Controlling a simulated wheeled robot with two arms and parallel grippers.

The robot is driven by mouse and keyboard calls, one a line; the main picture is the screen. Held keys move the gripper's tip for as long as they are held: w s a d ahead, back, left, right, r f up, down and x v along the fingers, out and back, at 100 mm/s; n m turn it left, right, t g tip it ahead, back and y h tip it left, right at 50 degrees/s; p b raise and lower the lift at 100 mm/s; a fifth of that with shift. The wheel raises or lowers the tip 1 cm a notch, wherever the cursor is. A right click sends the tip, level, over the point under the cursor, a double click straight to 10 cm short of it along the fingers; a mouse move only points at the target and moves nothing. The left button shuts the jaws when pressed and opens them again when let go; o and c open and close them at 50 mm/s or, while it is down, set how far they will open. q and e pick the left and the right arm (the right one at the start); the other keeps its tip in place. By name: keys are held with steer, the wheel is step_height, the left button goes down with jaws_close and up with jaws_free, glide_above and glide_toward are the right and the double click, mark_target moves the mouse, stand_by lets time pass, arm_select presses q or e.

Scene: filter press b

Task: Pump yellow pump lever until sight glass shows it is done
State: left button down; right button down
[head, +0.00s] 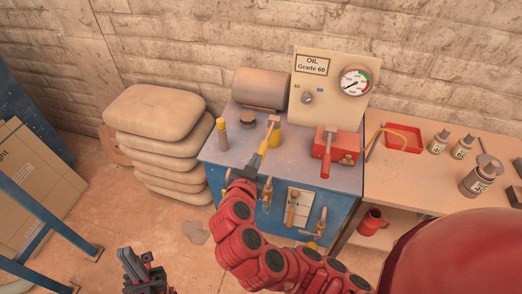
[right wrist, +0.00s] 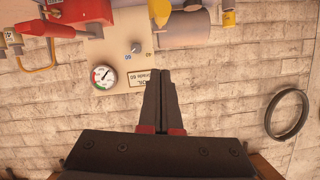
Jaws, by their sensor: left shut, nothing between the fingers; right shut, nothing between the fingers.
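The yellow pump lever (head: 263,147) slants up from the blue press cabinet's top, with a tan end piece near the yellow pump body (head: 276,138). My right gripper (head: 240,180) is shut and empty, close to the lever's near end; I cannot tell whether it touches. Its shut fingers also show in the right wrist view (right wrist: 160,78), pointing toward a yellow part (right wrist: 160,8) at the top edge. A small yellow-topped upright fitting (head: 221,134) stands at the cabinet's left; whether it is the sight glass is unclear. My left gripper (head: 140,262) is shut, low at the front.
A panel marked OIL Grade 60 (head: 312,66) carries a gauge (head: 356,82) and a knob. A red box with a red lever (head: 326,160) stands to the right. A bench (head: 410,172) holds a red tray and several bottles. Stacked sacks (head: 155,112) stand left.

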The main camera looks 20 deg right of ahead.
steer(key=shift+f, duration=0.1)
steer(key=b, duration=0.5)
glide_above(261, 152)
steer(key=s, duration=0.2)
steer(key=shift+s+f, duration=0.2)
steer(key=shift+f, duration=0.95)
steer(key=f, duration=0.1)
steer(key=f+p, duration=0.1)
steer(key=f, duration=0.1)
steer(key=shift+w+a+f, duration=0.2)
steer(key=shift+w, duration=0.15)
steer(key=shift+a+f+p, duration=0.1)
steer(key=shift+f+p, duration=0.2)
steer(key=shift+f, duration=0.3)
